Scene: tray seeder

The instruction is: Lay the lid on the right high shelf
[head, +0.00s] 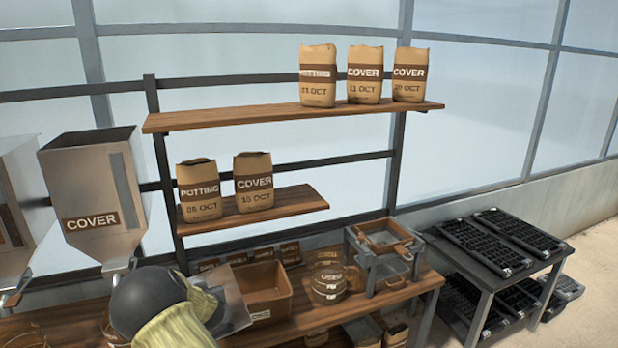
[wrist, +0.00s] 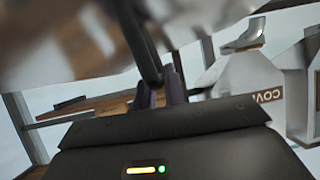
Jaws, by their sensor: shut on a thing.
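My gripper (wrist: 172,88) is shut on a dark bar-like handle of a grey metal lid (wrist: 215,30), which fills the top of the wrist view, close and blurred. In the head view the lid (head: 235,303) shows as a tilted grey plate beside my arm, in front of the bench; my arm hides the fingers there. The high wooden shelf (head: 220,115) runs across the back, well above the lid. Three paper bags (head: 365,75) stand at its right end. Its left and middle parts are bare.
A lower shelf (head: 293,203) holds two bags at its left. A COVER hopper (head: 90,190) stands at left, with another at the edge. The bench holds an open brown box (head: 262,290), a glass jar (head: 328,278) and a framed device (head: 385,255). Black trays (head: 515,232) lie on a table at right.

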